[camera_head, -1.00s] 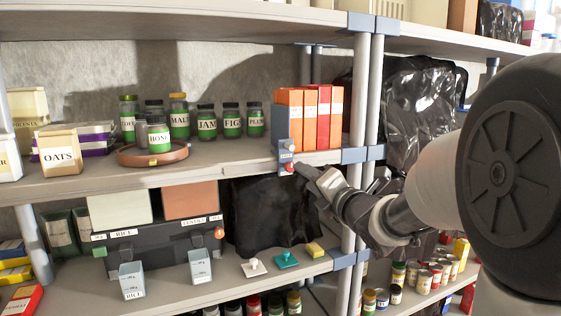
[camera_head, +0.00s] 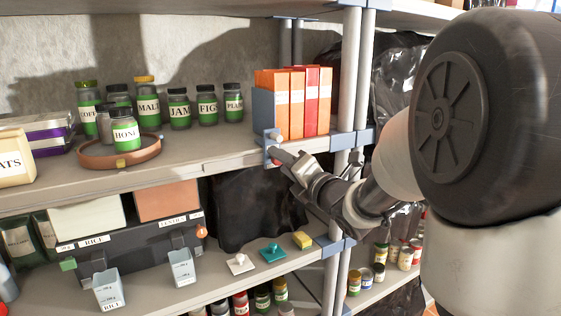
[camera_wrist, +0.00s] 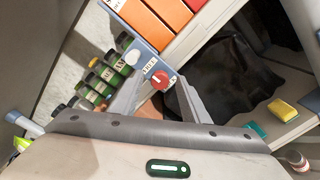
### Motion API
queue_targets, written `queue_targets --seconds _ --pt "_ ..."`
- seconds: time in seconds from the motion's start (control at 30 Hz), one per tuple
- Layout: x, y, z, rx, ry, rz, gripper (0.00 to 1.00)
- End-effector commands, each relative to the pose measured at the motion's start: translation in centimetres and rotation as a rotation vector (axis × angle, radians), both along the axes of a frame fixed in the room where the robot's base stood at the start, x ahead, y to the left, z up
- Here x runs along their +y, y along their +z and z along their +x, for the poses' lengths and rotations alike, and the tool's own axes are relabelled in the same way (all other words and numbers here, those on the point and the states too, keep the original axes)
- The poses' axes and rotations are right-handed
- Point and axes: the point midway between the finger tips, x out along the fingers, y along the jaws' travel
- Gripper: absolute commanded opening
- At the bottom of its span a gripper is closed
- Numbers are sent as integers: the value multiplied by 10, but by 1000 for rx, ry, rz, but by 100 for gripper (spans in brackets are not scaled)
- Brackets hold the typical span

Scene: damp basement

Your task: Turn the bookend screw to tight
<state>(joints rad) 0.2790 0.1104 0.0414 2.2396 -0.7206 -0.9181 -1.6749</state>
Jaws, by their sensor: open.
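The blue-grey bookend (camera_head: 263,112) stands on the middle shelf at the left end of the orange and red binders. Its red screw knob (camera_wrist: 160,79) is on its front face and carries a white mark. My gripper (camera_wrist: 162,84) is open, with one finger on each side of the red knob. I cannot tell whether the fingers touch it. In the head view my gripper (camera_head: 282,160) partly hides the red knob (camera_head: 275,162).
Orange and red binders (camera_head: 297,100) fill the shelf right of the bookend. Labelled green jars (camera_head: 180,108) and a round brown tray (camera_head: 95,158) stand to the left. A shelf post (camera_head: 346,75) rises close to my arm. The shelf's front edge lies near my gripper.

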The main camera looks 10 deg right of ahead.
Motion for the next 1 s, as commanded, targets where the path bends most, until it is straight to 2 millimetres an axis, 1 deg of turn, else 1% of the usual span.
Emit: queue_targets --seconds 0.07,0.17,0.3,0.33,0.67,0.87,1.0 --pt "0 0 0 0 0 0 42" --pt "0 0 0 0 0 0 27" --pt "0 0 0 0 0 0 3" --pt "0 0 0 0 0 0 0" --pt "0 -1 0 15 0 48 1" --pt "0 -3 0 51 0 160 1" --pt "0 -3 0 88 1 274 1"
